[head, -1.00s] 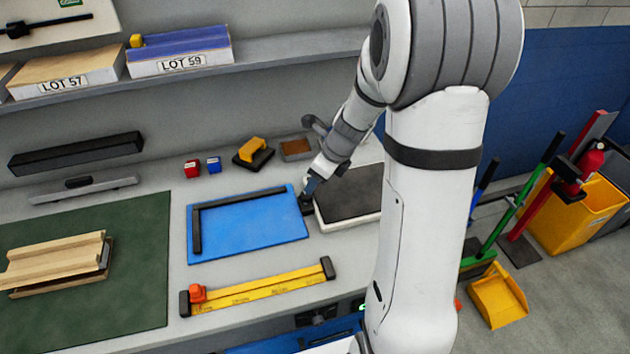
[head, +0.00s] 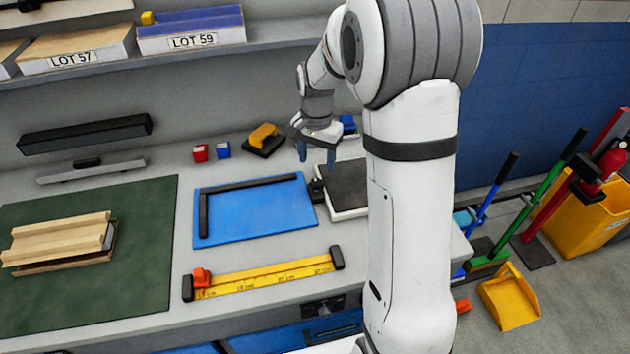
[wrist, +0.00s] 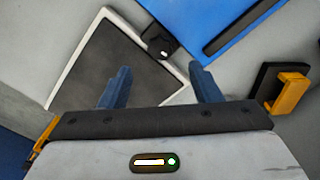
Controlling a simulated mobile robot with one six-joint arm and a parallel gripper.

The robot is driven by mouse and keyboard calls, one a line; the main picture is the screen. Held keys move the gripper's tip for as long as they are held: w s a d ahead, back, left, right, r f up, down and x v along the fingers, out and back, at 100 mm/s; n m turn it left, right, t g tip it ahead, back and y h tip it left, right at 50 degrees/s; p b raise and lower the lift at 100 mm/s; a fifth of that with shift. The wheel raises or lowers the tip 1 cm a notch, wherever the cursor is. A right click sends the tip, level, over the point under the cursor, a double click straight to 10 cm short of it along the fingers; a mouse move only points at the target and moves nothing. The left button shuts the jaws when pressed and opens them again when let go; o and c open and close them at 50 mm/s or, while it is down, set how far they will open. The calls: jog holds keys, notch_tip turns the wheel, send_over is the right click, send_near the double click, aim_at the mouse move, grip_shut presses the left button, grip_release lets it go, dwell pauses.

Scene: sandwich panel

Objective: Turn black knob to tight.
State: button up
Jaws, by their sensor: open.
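The black knob (head: 317,190) sits between the blue board and the dark-topped white panel. In the wrist view the knob (wrist: 161,42) is a small dark block with a pale spot on its near face, by the panel's edge. My gripper (head: 317,155) points down above the knob and panel. Its two blue fingers are apart with nothing between them; in the wrist view my gripper (wrist: 160,70) has the knob just beyond its fingertips, roughly centred between them. The fingers appear clear of the knob. I cannot read any tight marking.
The blue board (head: 260,215) with a black square lies left of the knob. The dark-topped white panel (head: 345,186) lies to its right. A yellow-handled black block (head: 263,138) stands behind. A yellow ruler (head: 265,277) lies in front. A green mat (head: 140,210) is farther left.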

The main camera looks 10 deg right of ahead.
aim_at(316, 182)
notch_tip(316, 182, down, 7)
jog(key=shift+f+p, duration=0.2)
jog(key=shift+p, duration=0.15)
jog(key=c, duration=1)
jog(key=shift+m+b, duration=0.3)
jog(key=shift+m, duration=0.1)
jog(key=o, duration=1)
